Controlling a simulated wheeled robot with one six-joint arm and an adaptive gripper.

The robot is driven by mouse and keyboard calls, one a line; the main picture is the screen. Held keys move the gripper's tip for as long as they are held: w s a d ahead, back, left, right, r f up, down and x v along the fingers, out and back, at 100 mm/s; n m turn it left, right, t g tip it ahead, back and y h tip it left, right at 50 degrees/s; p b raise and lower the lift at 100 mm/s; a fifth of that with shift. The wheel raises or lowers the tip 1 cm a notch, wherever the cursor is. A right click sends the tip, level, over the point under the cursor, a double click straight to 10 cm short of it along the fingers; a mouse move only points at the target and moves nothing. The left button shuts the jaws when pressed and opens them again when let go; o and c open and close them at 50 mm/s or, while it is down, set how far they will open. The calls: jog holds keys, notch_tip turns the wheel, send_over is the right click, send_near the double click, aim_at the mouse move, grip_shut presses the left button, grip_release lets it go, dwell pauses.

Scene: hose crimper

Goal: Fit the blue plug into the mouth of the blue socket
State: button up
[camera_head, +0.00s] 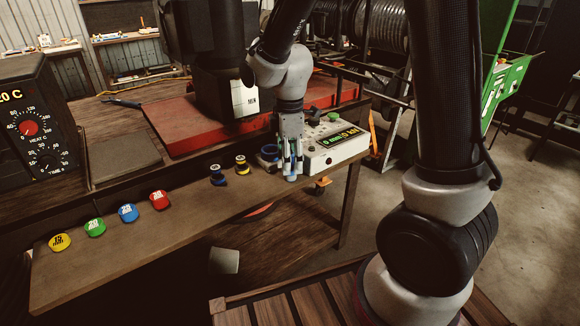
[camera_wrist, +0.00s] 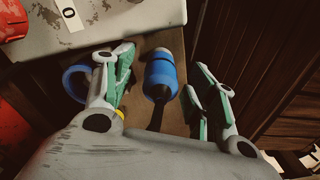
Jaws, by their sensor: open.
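A blue cylinder with a pale grey end, which looks like the blue plug, stands or lies on the wooden bench in the wrist view (camera_wrist: 160,72). Its lower end shows below my gripper in the head view (camera_head: 291,178). My gripper (camera_head: 291,168) is open, with green-padded fingers on either side of the cylinder and a visible gap on both sides in the wrist view (camera_wrist: 160,88). A blue ring-shaped piece, possibly the blue socket, sits just left of the gripper (camera_head: 268,153); it is partly behind the left finger in the wrist view (camera_wrist: 73,80).
A pale control box (camera_head: 335,150) with a green display stands right behind my gripper. Several coloured discs, one red (camera_head: 160,200), line the bench (camera_head: 190,222). The bench's front edge is close.

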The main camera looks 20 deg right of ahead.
jog(key=c, duration=1.2)
jog(key=shift+r, duration=0.1)
